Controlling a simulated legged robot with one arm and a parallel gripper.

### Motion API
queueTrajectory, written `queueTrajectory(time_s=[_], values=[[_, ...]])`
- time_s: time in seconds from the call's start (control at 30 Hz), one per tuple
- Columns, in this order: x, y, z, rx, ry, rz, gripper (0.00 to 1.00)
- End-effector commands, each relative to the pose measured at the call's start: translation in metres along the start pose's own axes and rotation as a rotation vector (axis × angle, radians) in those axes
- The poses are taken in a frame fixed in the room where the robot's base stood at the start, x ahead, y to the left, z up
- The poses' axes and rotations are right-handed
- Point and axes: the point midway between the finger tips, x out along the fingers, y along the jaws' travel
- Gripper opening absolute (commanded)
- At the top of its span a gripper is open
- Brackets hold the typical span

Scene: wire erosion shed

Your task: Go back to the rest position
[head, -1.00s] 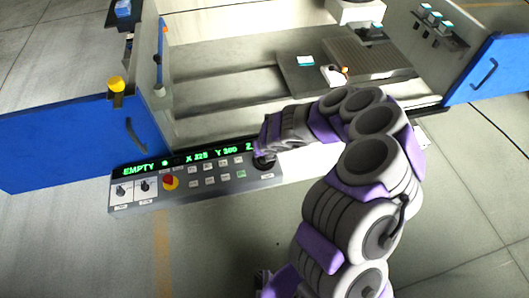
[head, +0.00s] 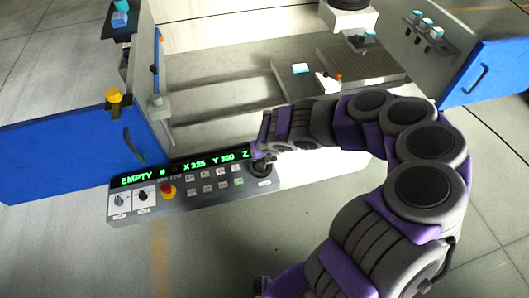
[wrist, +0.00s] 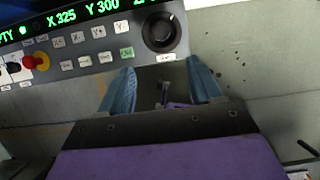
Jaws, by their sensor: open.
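My arm reaches in from the lower right of the head view, and my gripper (head: 262,152) is at the right end of the control panel (head: 150,213), partly hidden by my arm. In the wrist view my gripper (wrist: 160,68) is open, with two blue fingers apart and nothing between them. A black round knob (wrist: 161,32) on the panel lies just beyond the fingertips. The knob (head: 261,169) also shows just below my gripper in the head view. I cannot tell whether a finger touches it.
The panel has a green-lettered display (head: 186,167), several buttons and a red knob (head: 168,191). Behind it is the machine's bed with a dark plate (head: 300,90). Blue doors stand open at left (head: 65,160) and right (head: 490,72). Open floor (head: 225,260) lies in front.

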Motion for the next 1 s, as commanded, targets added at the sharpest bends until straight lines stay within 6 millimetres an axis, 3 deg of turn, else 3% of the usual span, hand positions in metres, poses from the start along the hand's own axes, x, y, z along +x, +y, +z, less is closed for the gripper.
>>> queueTrajectory(time_s=[0.33,0.47,0.57,0.7,0.77,0.87,1.0], values=[[0.0,0.0,0.001,-0.001,-0.002,0.001,0.64],[-0.01,0.003,0.018,-0.059,-0.068,0.022,0.64],[-0.036,0.011,0.054,-0.199,-0.208,0.058,0.64],[-0.104,0.037,0.105,-0.568,-0.488,0.101,0.64],[-0.134,0.052,0.113,-0.754,-0.59,0.112,0.64],[-0.178,0.077,0.107,-1.077,-0.717,0.118,0.64],[-0.217,0.101,0.063,-1.546,-0.796,0.119,0.64]])
